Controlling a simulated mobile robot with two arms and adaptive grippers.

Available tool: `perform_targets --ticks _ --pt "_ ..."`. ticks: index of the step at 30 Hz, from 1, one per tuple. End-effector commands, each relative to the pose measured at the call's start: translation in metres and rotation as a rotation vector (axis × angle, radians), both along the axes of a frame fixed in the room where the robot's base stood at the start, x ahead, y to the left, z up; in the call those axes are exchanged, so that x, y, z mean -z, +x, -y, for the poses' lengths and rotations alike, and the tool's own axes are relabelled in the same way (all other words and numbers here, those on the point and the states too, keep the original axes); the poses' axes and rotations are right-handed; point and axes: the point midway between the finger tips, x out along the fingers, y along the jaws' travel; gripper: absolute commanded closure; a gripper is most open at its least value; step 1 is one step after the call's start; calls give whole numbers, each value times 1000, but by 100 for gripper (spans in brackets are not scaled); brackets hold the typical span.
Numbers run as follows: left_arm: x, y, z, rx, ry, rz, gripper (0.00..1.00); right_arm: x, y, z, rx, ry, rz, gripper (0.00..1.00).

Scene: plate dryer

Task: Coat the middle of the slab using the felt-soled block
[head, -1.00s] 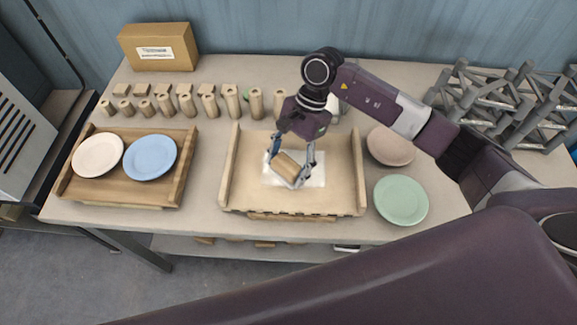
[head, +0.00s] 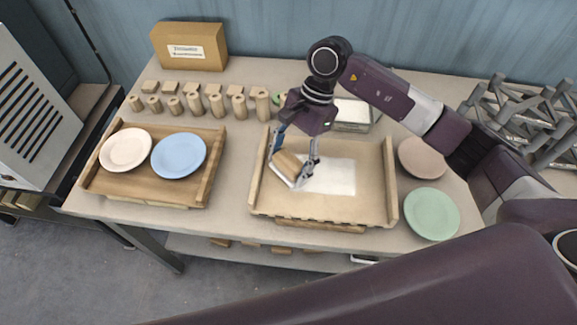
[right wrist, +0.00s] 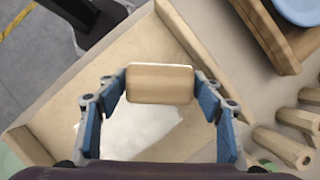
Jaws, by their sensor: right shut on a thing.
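The slab (head: 365,200) is a pale tan board with raised wooden side rails, right of the table's middle. A white coated patch (head: 335,177) covers part of its middle; it also shows in the right wrist view (right wrist: 148,135). My right gripper (head: 300,176) is shut on the wooden block (head: 287,166), with its blue-padded fingers at the block's two ends. The block is at the patch's left edge, near the slab's left rail, with a white underside edge showing. It also shows in the right wrist view (right wrist: 160,84). I cannot tell whether it touches the slab. My left gripper is out of view.
A shallow tray with white contents (head: 355,112) stands behind the slab. A wooden rack (head: 150,190) at left holds a pink plate (head: 126,149) and a blue plate (head: 178,155). Wooden pegs (head: 195,103) line the back. Green (head: 432,214) and pinkish plates (head: 422,157) lie at right.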

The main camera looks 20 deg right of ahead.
Motion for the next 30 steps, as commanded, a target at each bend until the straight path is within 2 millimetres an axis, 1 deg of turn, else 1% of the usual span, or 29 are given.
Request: perform_targets --ticks 1,3,8,15,21,30 --pt "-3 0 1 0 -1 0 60 -7 1 0 2 0 2 78" --pt "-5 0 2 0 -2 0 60 -13 1 0 4 0 3 78" --pt "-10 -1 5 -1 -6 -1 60 -27 2 1 8 1 2 78" --pt "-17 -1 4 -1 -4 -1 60 -46 2 2 13 -1 1 78" --pt "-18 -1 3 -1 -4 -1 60 -52 2 2 16 0 1 78" --pt "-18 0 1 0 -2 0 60 -52 2 1 16 0 1 78"
